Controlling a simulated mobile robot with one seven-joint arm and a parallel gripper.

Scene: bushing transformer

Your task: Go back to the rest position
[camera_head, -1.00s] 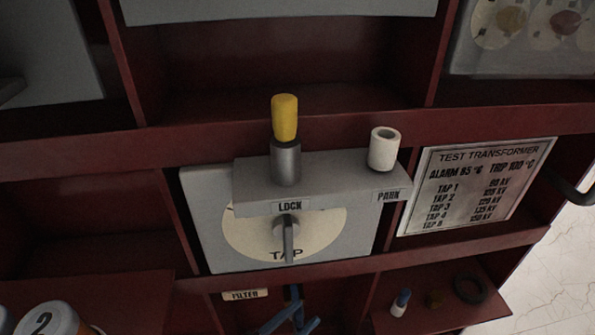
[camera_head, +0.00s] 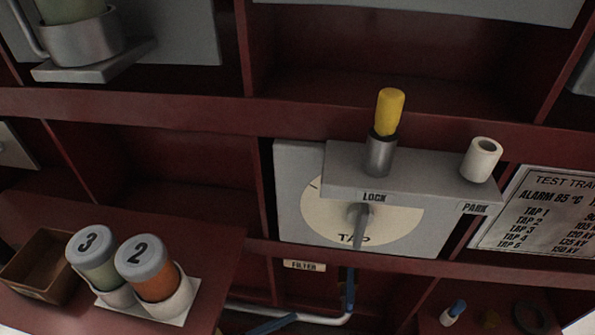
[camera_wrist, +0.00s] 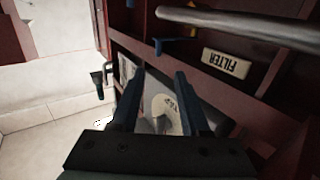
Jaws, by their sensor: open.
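My gripper (camera_wrist: 160,100) shows in the wrist view with two dark blue fingers spread apart and nothing between them. Beyond the fingers is the pale TAP dial (camera_wrist: 168,112), seen upside down. In the head view my gripper does not show. There the TAP dial (camera_head: 385,226) has its grey handle pointing down. Above it a grey shelf bears a yellow-topped pin (camera_head: 390,112) standing in the metal LOCK socket (camera_head: 380,156). The white PARK socket (camera_head: 482,160) stands empty to its right.
A red cabinet frame surrounds the panel. Jars 3 (camera_head: 96,262) and 2 (camera_head: 152,270) stand in a holder beside a brown open box (camera_head: 42,266) at lower left. A FILTER label (camera_head: 304,266) sits below the dial near a pale pipe (camera_head: 300,317). The wrist view shows open tiled floor (camera_wrist: 45,135).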

